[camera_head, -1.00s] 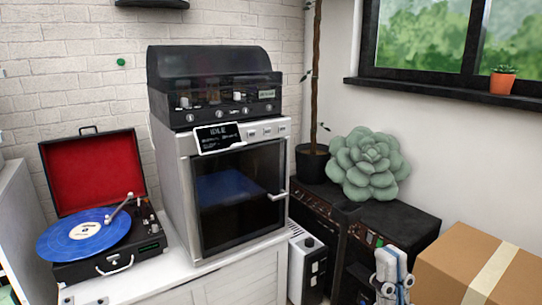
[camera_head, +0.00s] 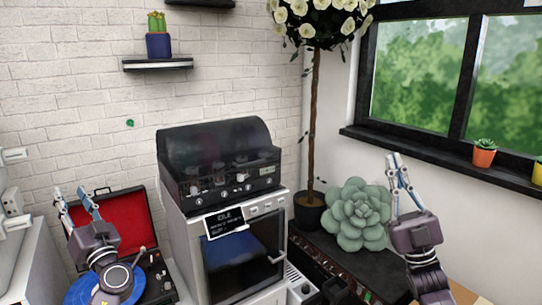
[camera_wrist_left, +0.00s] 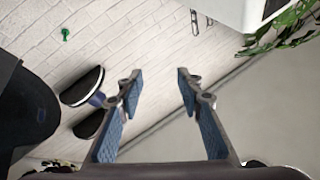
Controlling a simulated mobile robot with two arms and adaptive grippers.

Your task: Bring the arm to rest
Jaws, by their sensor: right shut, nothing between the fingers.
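My left gripper (camera_head: 70,192) is raised at the left in the head view, fingers pointing up, in front of the turntable's open red lid. It is open and empty; in the left wrist view its two blue-padded fingers (camera_wrist_left: 158,82) stand apart with only wall behind them. My right gripper (camera_head: 396,160) is raised at the right, in front of the wall below the window. Its fingers point up, close together, with nothing between them. The arm links below both grippers run out of the bottom of the picture.
A record player with a red lid (camera_head: 108,221) is partly hidden by my left arm. A succulent-shaped cushion (camera_head: 355,215) sits left of my right gripper. Wall shelves (camera_head: 158,64) hang above.

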